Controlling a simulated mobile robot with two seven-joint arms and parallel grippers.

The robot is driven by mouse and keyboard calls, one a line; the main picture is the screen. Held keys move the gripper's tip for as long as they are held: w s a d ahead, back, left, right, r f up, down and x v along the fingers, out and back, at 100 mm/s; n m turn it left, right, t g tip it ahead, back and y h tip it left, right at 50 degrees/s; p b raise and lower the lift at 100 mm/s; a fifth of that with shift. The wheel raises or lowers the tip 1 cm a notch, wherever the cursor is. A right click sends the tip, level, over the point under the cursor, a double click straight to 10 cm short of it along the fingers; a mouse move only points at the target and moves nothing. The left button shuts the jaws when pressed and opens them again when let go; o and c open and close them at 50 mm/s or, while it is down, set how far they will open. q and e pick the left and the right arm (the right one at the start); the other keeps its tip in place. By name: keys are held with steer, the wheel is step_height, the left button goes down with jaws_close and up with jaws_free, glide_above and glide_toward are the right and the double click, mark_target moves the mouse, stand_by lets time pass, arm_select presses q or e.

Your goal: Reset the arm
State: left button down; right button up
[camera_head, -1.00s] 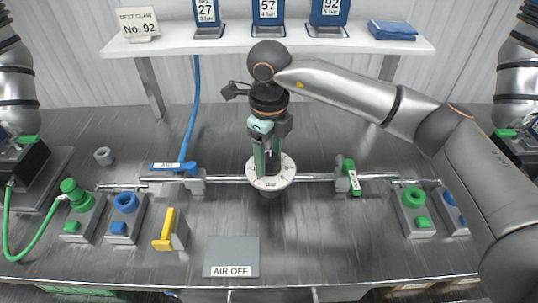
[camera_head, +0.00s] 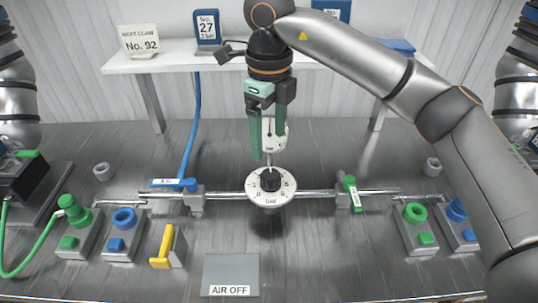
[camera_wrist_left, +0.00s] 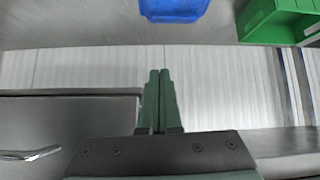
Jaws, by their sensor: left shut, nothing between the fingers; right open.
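My right gripper (camera_head: 267,140) hangs over the middle of the bench with its green fingers pointing down, open. It is above and apart from the round white dial with a black knob (camera_head: 271,179), marked "bar", on the metal pipe. A white gauge (camera_head: 275,131) shows behind the fingers, partly hidden by them. My right arm reaches in from the right side. In the left wrist view my left gripper (camera_wrist_left: 158,76) has its two green fingers together with nothing between them. I cannot make out its fingers in the head view.
A blue-handled valve (camera_head: 173,183) and a green-handled valve (camera_head: 350,193) sit on the pipe. Port blocks stand at both sides. A yellow lever (camera_head: 165,244) and an "AIR OFF" plate (camera_head: 230,270) are in front. The left wrist view shows blue (camera_wrist_left: 172,9) and green (camera_wrist_left: 268,20) bins.

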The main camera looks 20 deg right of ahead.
step_height(320, 180, up, 2)
steer(key=shift+r, duration=0.15)
